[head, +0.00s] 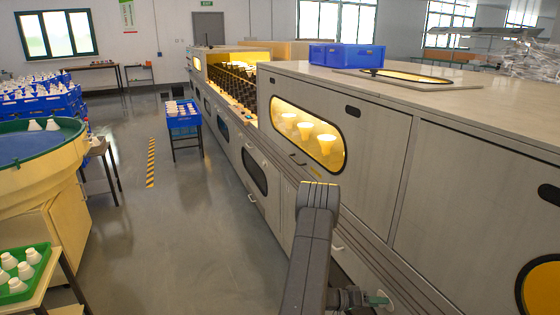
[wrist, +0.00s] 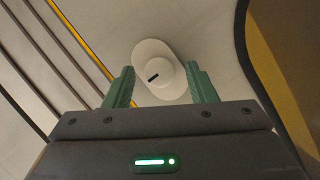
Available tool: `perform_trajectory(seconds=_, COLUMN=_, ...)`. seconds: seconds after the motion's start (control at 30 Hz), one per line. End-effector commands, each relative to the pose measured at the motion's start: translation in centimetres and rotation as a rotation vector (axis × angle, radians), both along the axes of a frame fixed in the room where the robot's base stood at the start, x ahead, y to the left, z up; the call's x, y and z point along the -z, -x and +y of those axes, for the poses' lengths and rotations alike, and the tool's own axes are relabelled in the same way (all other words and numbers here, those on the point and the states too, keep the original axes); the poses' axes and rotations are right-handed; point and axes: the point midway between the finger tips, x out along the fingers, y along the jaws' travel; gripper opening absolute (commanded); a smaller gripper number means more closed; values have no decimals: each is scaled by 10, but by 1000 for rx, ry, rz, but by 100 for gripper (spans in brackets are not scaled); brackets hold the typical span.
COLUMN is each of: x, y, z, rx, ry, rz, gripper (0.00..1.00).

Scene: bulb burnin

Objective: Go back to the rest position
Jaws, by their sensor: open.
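My gripper (wrist: 162,82) is open, with its two green fingers apart and nothing held between them. In the wrist view, a white oval plate with a round knob (wrist: 165,76) and a dark slot shows beyond and between the fingertips. I cannot tell whether the fingers touch it. In the head view, my dark grey arm reaches up from the bottom, and the gripper (head: 378,299) shows at the bottom edge beside the grey cabinet machine (head: 375,185). The gripper is partly hidden by the arm there.
The long machine has a lit window (head: 308,133) with glowing bulbs. At left are a round feeder bowl (head: 40,150) and a green tray (head: 24,285) of white parts. The floor aisle (head: 165,240) between them is clear.

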Motion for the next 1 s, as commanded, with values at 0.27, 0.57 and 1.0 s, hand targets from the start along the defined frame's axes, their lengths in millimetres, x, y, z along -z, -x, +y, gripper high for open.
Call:
perform_trajectory(seconds=0.27, x=-1, y=2, z=-1, rx=0, ry=-84, rz=-201, gripper=51)
perform_trajectory(seconds=0.57, x=-1, y=3, z=-1, rx=0, ry=-170, rz=-410, gripper=51)
perform_trajectory(seconds=1.0, x=1, y=5, z=-2, rx=1, ry=-291, rz=-707, gripper=51)
